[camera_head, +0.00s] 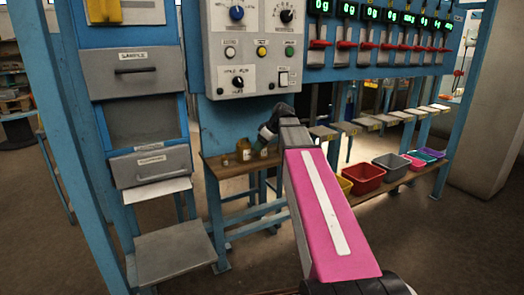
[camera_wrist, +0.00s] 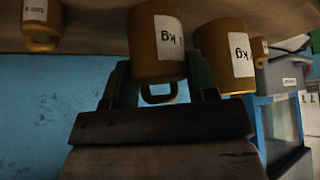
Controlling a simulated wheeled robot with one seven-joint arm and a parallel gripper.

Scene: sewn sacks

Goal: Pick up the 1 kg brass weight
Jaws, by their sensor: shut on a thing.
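In the wrist view a brass weight (camera_wrist: 156,48) stands between the two green fingers of my gripper (camera_wrist: 161,85), its ring handle pointing toward the palm. My gripper is shut on this weight. Its white label is turned aside and only partly readable. A second brass weight (camera_wrist: 222,52), with a label that reads 1 kg upside down, is close beside the right finger. A smaller brass weight (camera_wrist: 42,22) is at upper left. In the head view my gripper (camera_head: 268,133) is over the small wooden bench, partly hidden by my arm, near brass weights (camera_head: 243,150).
The weights are at the small wooden bench (camera_head: 222,167) with blue legs. A control panel (camera_head: 252,45) hangs above it. Grey drawers (camera_head: 135,72) stand to the left. A red bin (camera_head: 362,178) and other bins line a low shelf on the right. Open floor lies in front.

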